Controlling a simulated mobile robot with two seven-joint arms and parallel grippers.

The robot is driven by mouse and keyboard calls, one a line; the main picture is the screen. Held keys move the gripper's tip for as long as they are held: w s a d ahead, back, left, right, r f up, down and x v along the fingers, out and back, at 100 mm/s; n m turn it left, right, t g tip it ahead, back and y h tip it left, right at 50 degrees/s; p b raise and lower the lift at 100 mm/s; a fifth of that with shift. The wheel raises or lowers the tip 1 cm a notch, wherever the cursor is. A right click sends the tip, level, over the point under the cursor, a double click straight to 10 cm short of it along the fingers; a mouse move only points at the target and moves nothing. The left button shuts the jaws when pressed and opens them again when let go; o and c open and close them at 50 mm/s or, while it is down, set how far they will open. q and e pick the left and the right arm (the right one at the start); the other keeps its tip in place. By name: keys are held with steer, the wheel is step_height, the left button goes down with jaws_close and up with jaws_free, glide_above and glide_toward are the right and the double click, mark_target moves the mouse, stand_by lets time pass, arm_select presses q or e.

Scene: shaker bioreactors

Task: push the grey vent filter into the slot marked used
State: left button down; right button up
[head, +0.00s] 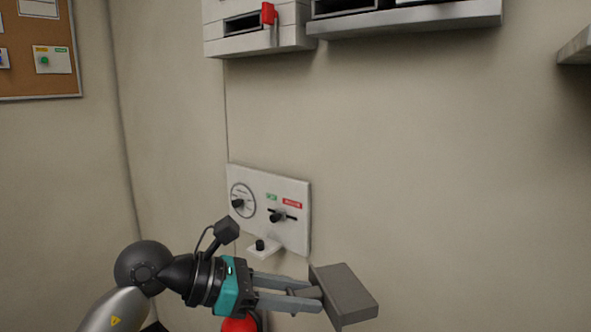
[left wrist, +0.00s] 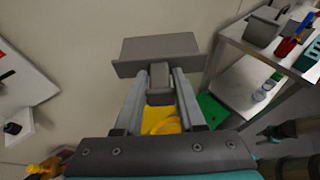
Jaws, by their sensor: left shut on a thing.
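The grey vent filter (head: 344,294) is a flat grey block with a short stem. My left gripper (head: 318,298) is shut on this stem, with the block beyond the fingertips. The left wrist view shows the filter (left wrist: 160,52) upright against the wall behind it, its stem between the two fingers (left wrist: 160,90). The filter is low in the head view, right of and below a white wall panel, apart from any slot. Dark slots (head: 243,23) show in the white units at the top, but I cannot read any "used" mark. My right gripper is not clearly seen.
The white wall panel (head: 270,208) carries a dial, black knobs and green and red labels, close above my left gripper. A white ledge (head: 410,20) juts out at the top. A metal table (left wrist: 270,50) stands at the right in the wrist view. The wall between is bare.

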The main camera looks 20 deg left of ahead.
arm_select(q)
steer(key=w+r+n+t+y+p, duration=0.2)
steer(key=w+r+p, duration=0.1)
steer(key=r, duration=1.3)
steer(key=w+r+n+t+y+p, duration=0.1)
steer(key=w+r+n+t+p, duration=0.2)
steer(key=r, duration=1.3)
steer(key=n+y+p, duration=0.2)
steer(key=y, duration=0.2)
glide_toward(334, 20)
steer(key=s, duration=0.6)
steer(key=w, duration=0.1)
steer(key=w+p, duration=0.1)
steer(key=w, duration=0.1)
steer(key=shift+w+d+f+p, duration=0.25)
steer(key=shift+d+f+p, duration=0.1)
arm_select(e)
step_height(334, 20, up, 10)
steer(key=a, duration=0.1)
steer(key=shift+w, duration=0.2)
steer(key=shift+a+r, duration=0.1)
steer(key=shift+r, duration=0.1)
arm_select(q)
steer(key=shift+w+d+p, duration=0.2)
steer(key=shift+w+p, duration=0.3)
steer(key=shift+w, duration=0.2)
arm_select(e)
steer(key=shift+w+r, duration=0.1)
steer(key=shift+r, duration=0.3)
